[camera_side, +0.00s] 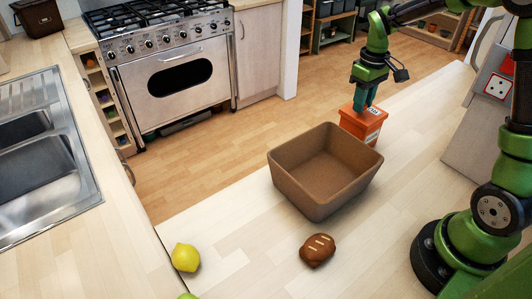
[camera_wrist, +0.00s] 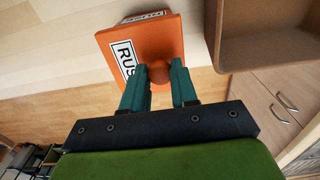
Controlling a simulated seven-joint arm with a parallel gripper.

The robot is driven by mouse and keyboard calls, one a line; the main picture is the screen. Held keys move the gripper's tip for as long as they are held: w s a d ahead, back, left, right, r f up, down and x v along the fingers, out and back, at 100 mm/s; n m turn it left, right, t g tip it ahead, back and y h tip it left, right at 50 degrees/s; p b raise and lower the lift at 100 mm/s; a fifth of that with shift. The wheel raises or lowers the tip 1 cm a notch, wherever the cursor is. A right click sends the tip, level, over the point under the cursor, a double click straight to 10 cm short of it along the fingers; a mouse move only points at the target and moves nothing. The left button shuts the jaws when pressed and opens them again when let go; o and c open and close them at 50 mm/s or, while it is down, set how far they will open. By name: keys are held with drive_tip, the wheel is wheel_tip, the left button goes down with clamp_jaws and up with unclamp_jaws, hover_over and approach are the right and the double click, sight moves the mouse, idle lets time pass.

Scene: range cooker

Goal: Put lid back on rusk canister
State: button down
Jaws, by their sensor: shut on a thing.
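The orange rusk canister (camera_side: 360,128) stands on the pale counter, behind the brown bin, with a white label on its side. Its orange lid (camera_side: 362,108) is at the canister's top, and from here I cannot tell whether it sits fully down. My gripper (camera_side: 366,98) is directly above the canister, pointing down, with its teal fingers shut on the lid's round orange knob. In the wrist view the knob (camera_wrist: 158,72) shows between the fingertips (camera_wrist: 163,76), in front of the orange top (camera_wrist: 150,42). A white label with "RUS" letters shows beside it, partly hidden by a finger.
The open, empty brown bin (camera_side: 322,200) stands close beside the canister, towards the front left; its wall also shows in the wrist view (camera_wrist: 270,45). Counter right of the bin is clear.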

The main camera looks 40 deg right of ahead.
drive_tip(key=c, duration=0.8)
unclamp_jaws()
drive_tip(key=shift+o, duration=0.4)
drive_tip(key=o, duration=0.4)
drive_tip(key=shift+r, duration=3.5)
